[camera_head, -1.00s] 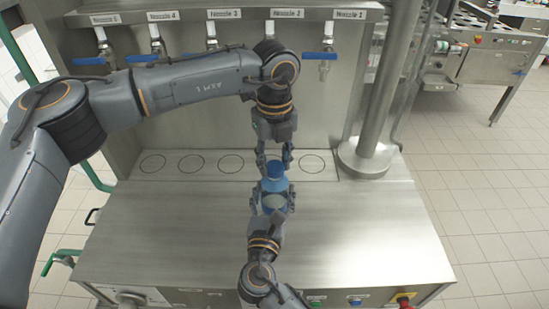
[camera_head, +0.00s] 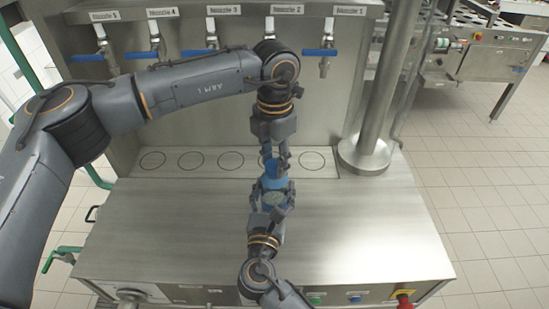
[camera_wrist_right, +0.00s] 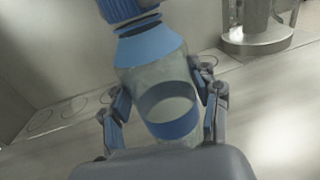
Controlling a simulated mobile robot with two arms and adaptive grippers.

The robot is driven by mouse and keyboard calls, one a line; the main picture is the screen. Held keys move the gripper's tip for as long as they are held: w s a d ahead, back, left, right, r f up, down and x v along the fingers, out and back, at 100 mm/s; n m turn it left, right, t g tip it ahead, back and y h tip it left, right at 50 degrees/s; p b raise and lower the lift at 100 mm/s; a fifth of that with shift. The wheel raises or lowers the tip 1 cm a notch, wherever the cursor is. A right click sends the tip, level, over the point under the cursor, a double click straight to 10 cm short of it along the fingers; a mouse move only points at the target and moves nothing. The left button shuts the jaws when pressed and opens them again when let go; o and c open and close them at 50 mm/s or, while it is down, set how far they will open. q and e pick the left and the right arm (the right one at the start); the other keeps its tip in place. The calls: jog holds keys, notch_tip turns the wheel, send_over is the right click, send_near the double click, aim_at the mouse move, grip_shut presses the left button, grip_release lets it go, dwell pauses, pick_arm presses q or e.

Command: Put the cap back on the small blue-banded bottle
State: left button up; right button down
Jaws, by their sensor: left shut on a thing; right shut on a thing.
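The small bottle (camera_wrist_right: 160,95) is clear with a blue shoulder and a blue band. My right gripper (camera_head: 272,198) is shut around its body and holds it over the counter; the fingers also show on both sides in the right wrist view (camera_wrist_right: 160,105). The blue ribbed cap (camera_wrist_right: 130,8) is at the bottle's mouth, partly cut off by the top edge of that view. Whether it is seated or just above the neck, I cannot tell. In the head view, my left gripper (camera_head: 276,163) is shut on the cap (camera_head: 274,171) from above.
The steel counter (camera_head: 180,235) is clear around the bottle, with ringed spots (camera_head: 191,162) along its back. Several blue-handled nozzles (camera_head: 322,53) hang above. A steel column (camera_head: 375,140) stands at the right. Buttons sit on the front edge.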

pick_arm(q)
jog(key=m, duration=0.9)
jog(key=shift+m, duration=0.4)
jog(key=m, duration=0.5)
jog(key=shift+m, duration=0.3)
jog(key=m, duration=0.5)
jog(key=shift+m, duration=0.3)
jog(key=o, duration=0.7)
jog(key=shift+r, duration=2.2)
jog(key=shift+c, duration=0.4)
